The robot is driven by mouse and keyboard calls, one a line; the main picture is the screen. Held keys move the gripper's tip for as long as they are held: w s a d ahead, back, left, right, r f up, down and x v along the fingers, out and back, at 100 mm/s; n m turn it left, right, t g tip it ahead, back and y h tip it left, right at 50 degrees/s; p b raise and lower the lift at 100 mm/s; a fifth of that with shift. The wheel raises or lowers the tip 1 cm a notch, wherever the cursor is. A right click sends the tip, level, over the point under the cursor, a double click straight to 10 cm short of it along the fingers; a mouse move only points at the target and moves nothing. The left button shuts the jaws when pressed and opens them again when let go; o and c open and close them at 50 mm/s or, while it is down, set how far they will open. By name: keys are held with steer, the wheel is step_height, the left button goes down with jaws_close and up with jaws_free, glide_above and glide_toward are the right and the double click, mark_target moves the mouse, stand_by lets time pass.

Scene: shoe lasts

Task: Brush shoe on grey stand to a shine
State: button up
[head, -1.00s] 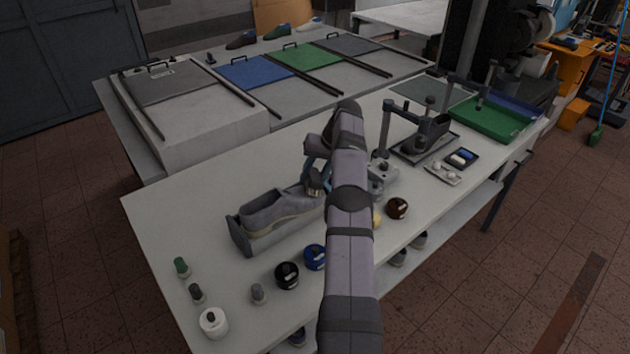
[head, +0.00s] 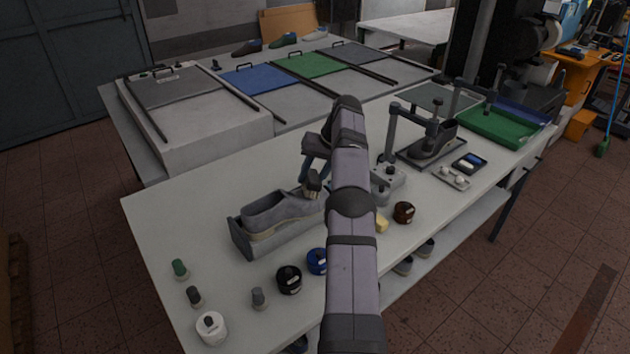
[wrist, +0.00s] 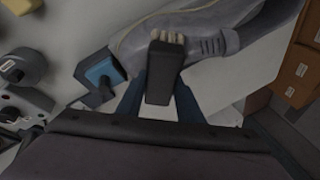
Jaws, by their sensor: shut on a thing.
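A grey shoe (head: 282,208) lies on the grey stand (head: 240,238) left of my arm on the table; it also shows at the top of the wrist view (wrist: 205,30). My gripper (head: 310,180) is over the right end of the shoe. In the wrist view my gripper (wrist: 158,100) is shut on a dark brush (wrist: 162,72) with pale bristles. The bristle end overlaps the shoe's side; I cannot tell whether it touches. My arm hides part of the stand's right end in the head view.
Polish jars in black (head: 289,280), blue (head: 317,261) and brown (head: 404,212) stand along the front edge, with a white jar (head: 211,327) at the corner. A clamp stand with a dark shoe (head: 434,142) and a green tray (head: 492,126) are at right.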

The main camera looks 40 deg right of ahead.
steer(key=shift+a, duration=0.1)
steer(key=shift+w+a+r+b, duration=0.15)
steer(key=shift+a+r+b, duration=0.15)
steer(key=shift+a+b, duration=0.5)
steer(key=shift+d+p, duration=0.4)
steer(key=shift+p, duration=0.35)
steer(key=shift+d+p, duration=0.1)
steer(key=shift+p, duration=0.3)
steer(key=shift+d+f+p, duration=0.25)
steer(key=shift+d+p, duration=0.1)
steer(key=shift+p, duration=0.35)
steer(key=shift+d+p, duration=0.1)
steer(key=shift+p, duration=0.6)
steer(key=shift+d+p, duration=0.3)
steer(key=shift+p, duration=0.8)
steer(key=shift+d+f+p, duration=0.25)
steer(key=shift+f+p, duration=0.2)
steer(key=shift+p, duration=0.65)
